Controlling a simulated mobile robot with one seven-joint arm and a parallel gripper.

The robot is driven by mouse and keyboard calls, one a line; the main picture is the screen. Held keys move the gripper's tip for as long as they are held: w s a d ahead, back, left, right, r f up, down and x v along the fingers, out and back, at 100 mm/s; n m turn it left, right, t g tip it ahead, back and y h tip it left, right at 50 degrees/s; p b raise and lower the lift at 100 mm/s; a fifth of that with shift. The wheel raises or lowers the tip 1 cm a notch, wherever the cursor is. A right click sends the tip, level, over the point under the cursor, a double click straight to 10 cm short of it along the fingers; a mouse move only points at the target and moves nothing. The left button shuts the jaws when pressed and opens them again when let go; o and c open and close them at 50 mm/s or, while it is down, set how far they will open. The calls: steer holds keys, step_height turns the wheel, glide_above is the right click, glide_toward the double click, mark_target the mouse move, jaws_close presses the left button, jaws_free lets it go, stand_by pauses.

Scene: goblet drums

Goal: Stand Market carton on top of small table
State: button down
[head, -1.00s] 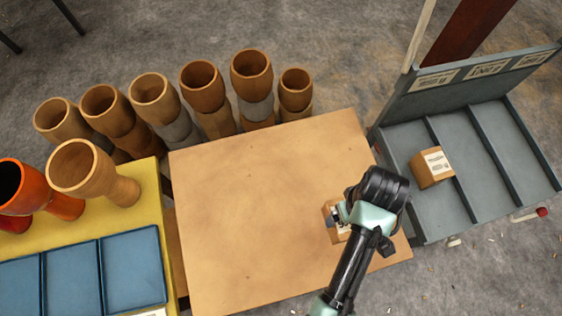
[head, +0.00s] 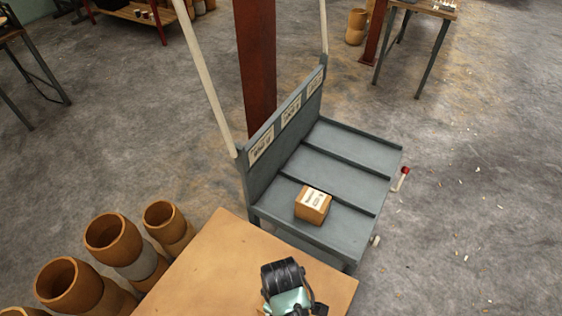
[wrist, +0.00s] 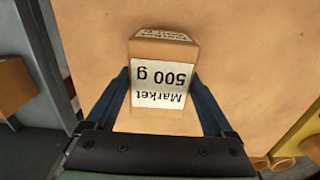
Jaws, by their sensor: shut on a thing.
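The Market carton (wrist: 160,90) is a small brown box with a white label reading "Market 500 g", upside down in the wrist view. My gripper (wrist: 161,74) is shut on it, with one dark finger on each side. The small table (head: 215,265) has a bare tan wooden top at the bottom of the head view; it also fills the middle of the wrist view (wrist: 255,60). The carton is over this top; I cannot tell whether it touches.
A grey cart (head: 345,165) with divided lanes stands beyond the table, with another labelled carton (head: 313,206) in its nearest lane. Wooden goblet drums (head: 113,240) stand along the table's left. A red-brown post (head: 256,65) rises behind the cart. Open floor lies right.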

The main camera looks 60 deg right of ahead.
steer(key=shift+f, duration=1.3)
steer(key=shift+f, duration=0.15)
jaws_free()
step_height(320, 180, up, 12)
steer(key=shift+r, duration=0.15)
